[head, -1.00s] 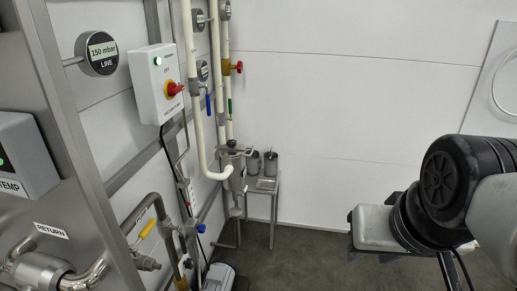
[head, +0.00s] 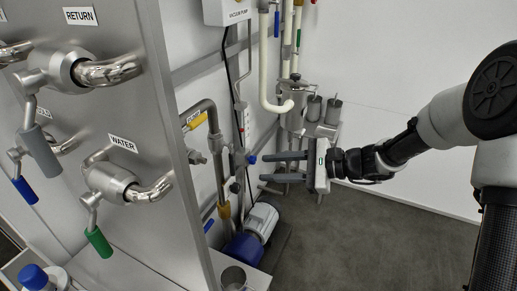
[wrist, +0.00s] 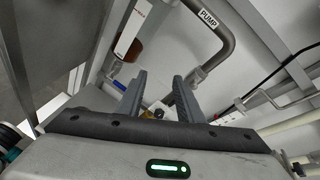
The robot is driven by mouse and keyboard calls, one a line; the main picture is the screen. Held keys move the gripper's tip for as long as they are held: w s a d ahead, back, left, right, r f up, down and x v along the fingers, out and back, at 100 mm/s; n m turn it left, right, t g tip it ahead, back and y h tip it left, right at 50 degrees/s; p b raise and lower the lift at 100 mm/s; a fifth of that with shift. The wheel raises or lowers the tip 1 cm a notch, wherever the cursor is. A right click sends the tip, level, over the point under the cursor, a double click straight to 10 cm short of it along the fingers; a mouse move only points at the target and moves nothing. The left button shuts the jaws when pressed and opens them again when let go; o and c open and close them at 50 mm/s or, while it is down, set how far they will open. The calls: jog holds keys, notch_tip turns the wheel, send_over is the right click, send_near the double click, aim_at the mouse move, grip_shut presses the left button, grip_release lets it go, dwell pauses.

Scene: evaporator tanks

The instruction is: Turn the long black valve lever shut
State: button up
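No lever that is clearly black shows in the head view. The longest handle is a dark grey lever (head: 40,150), hanging down from the valve under the RETURN label (head: 78,16) at the left. A blue-handled lever (head: 26,190) and a green-handled lever (head: 98,243) hang below it. My gripper (head: 262,167) is well to the right of these valves, pointing left, with its fingers apart and empty. In the wrist view my gripper (wrist: 159,78) is also open, with nothing between its fingers. None of these levers can be made out there.
The steel panel's edge (head: 170,130) stands between my gripper and the levers. A blue-capped bottle (head: 35,278) stands at the lower left. The grey floor (head: 370,235) at the right is open.

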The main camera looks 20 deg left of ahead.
jog(key=w+a+f+m+t+y+b, duration=0.2)
jog(key=w+f+m+t, duration=0.1)
jog(key=w+f+m, duration=0.3)
jog(key=w+a+f+m+t+y+b, duration=0.1)
jog(key=w+f+m+t+b, duration=0.15)
jog(key=f, duration=0.65)
jog(key=b, duration=0.3)
send_over(233, 175)
jog(key=shift+w+a+r+m, duration=0.2)
jog(key=shift+w+a+m, duration=0.1)
jog(key=shift+w+m, duration=0.1)
grip_shut()
